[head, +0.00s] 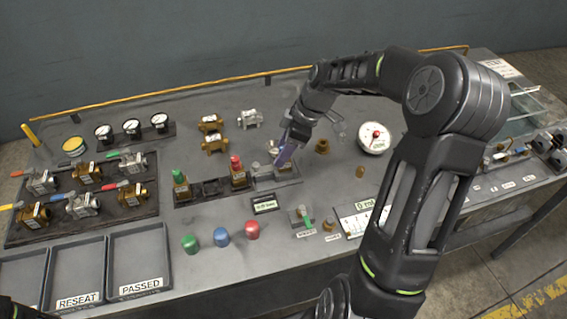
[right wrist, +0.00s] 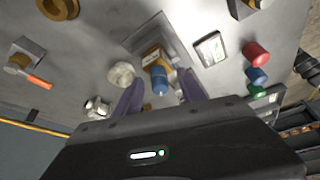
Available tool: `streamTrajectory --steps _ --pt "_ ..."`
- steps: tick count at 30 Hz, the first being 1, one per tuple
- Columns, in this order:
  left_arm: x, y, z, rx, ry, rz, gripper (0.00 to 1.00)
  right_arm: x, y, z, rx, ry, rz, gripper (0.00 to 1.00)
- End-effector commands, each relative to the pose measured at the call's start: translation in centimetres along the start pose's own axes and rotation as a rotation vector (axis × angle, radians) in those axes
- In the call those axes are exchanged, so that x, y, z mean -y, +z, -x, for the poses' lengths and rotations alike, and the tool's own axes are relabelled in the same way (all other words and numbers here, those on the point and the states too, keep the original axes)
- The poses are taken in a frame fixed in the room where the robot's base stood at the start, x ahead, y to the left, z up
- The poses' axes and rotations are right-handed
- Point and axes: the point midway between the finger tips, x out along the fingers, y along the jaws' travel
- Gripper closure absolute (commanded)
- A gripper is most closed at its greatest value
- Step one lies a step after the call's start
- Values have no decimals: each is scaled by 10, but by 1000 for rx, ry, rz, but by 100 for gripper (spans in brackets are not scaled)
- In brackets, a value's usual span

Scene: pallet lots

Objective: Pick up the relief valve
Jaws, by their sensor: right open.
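The relief valve, a brass body with a pale label and a blue top (right wrist: 158,78), stands on a grey metal base (right wrist: 150,33) in the right wrist view. My right gripper (right wrist: 160,90) is open, with its two purple fingers on either side of the blue top. Contact between fingers and valve cannot be told. In the head view my right gripper (head: 284,154) points down over the right end of the valve stand and mostly hides this valve. Two similar brass valves, one green-topped (head: 181,187) and one red-topped (head: 238,173), stand to its left. My left gripper does not show.
Loose green (head: 190,244), blue (head: 221,237) and red (head: 252,230) caps lie in front. Brass fittings (head: 214,143) lie behind. A round gauge (head: 375,138) is to the right. A valve rack (head: 122,213) and the PASSED tray (head: 139,286) are at the left.

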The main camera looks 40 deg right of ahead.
Motion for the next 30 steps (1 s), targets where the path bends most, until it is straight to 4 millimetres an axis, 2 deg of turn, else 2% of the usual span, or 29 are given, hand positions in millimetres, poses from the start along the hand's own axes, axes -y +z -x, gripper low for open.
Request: streamTrajectory --steps 7,24,30 --pt "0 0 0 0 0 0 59 0 0 0 0 0 0 52" --pt "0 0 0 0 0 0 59 0 0 0 0 1 0 99" --pt "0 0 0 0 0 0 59 0 0 0 0 0 0 100"
